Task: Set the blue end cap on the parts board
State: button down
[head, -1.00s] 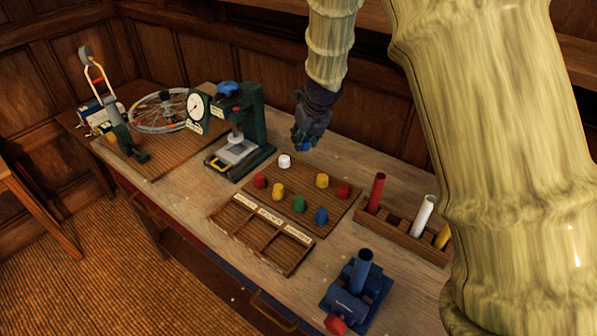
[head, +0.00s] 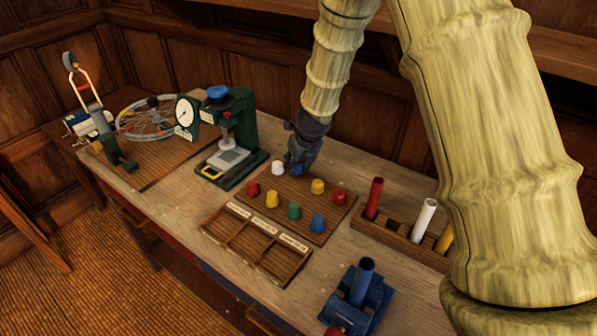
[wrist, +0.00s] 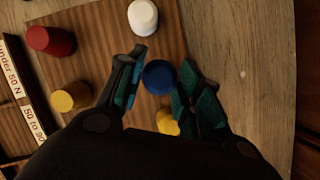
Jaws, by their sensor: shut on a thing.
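The blue end cap (head: 297,169) is in my gripper (head: 299,166), at the back edge of the parts board (head: 296,192). In the wrist view the blue cap (wrist: 159,77) sits between the two fingers of my gripper (wrist: 162,76), over the wooden board (wrist: 100,38). My gripper is shut on it and points down. It is right of the white cap (head: 278,168) and behind the back yellow cap (head: 317,186). I cannot tell whether the held cap touches the board.
Red (head: 252,188), yellow (head: 272,200), green (head: 294,211) and another blue cap (head: 317,223) stand on the board. A labelled sorting tray (head: 255,262) lies in front. A dial press (head: 240,140) stands left, a tube rack (head: 400,236) right.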

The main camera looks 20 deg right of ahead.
aim_at(300, 168)
jog(key=shift+f, duration=1.75)
jog(key=shift+f, duration=0.15)
jog(key=c, duration=1)
grip_release()
jog(key=shift+d, duration=0.1)
jog(key=shift+s+r, duration=0.1)
jog(key=shift+r, duration=0.55)
jog(key=v, duration=1.1)
jog(key=shift+b, duration=0.3)
jog(key=shift+d, duration=0.1)
